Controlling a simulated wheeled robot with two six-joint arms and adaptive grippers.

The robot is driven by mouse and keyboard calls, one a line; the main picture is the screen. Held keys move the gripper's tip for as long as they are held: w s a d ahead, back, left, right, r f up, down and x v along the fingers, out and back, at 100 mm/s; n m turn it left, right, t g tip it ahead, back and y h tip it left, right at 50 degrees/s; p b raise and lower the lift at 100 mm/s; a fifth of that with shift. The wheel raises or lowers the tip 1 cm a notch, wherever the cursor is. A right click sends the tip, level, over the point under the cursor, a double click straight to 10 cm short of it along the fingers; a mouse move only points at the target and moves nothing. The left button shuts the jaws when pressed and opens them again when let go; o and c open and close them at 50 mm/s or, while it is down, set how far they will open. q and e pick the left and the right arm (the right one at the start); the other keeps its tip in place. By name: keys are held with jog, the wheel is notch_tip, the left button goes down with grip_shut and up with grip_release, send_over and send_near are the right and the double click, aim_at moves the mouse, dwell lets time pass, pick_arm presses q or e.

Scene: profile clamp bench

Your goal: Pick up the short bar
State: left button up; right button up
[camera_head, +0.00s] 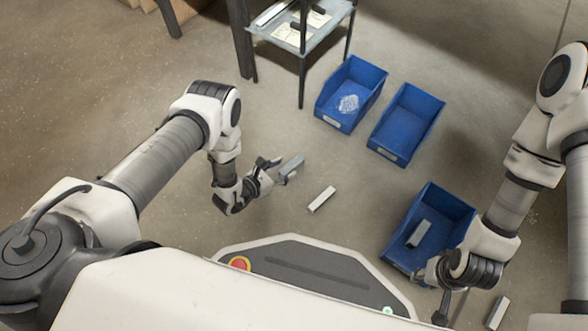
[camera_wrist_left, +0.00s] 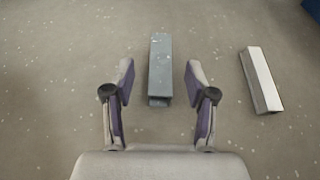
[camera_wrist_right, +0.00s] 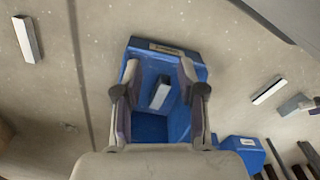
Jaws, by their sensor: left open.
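A grey bar (camera_head: 291,165) lies on the floor just ahead of my left gripper (camera_head: 281,170). In the left wrist view the grey bar (camera_wrist_left: 160,65) points away from me, its near end showing between the open fingers (camera_wrist_left: 160,80); neither finger touches it. A pale bar (camera_head: 321,198) lies to its right on the floor and also shows in the left wrist view (camera_wrist_left: 261,78). The bars look close in length, so I cannot tell which is the short one. My right gripper (camera_wrist_right: 158,75) is open and empty by the near blue bin (camera_head: 461,210).
Another bar (camera_head: 419,233) lies inside the near blue bin. One more bar (camera_head: 498,312) lies on the floor at the lower right. Two blue bins (camera_head: 327,118) (camera_head: 376,149) stand farther back, beside a shelf rack (camera_head: 322,36). Floor around the grey and pale bars is clear.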

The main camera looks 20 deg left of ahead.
aim_at(294, 163)
pick_arm(q)
jog(key=b+x, duration=0.3)
jog(key=x, duration=0.1)
jog(key=shift+w+d+f, duration=0.1)
jog(key=shift+w+f, duration=0.05)
jog(key=shift+f, duration=0.15)
jog(key=shift+w+d+r, duration=0.1)
jog(key=shift+w, duration=0.1)
jog(key=shift+r, duration=0.1)
jog(key=shift+c, duration=0.7)
grip_shut()
jog(key=shift+r, duration=0.15)
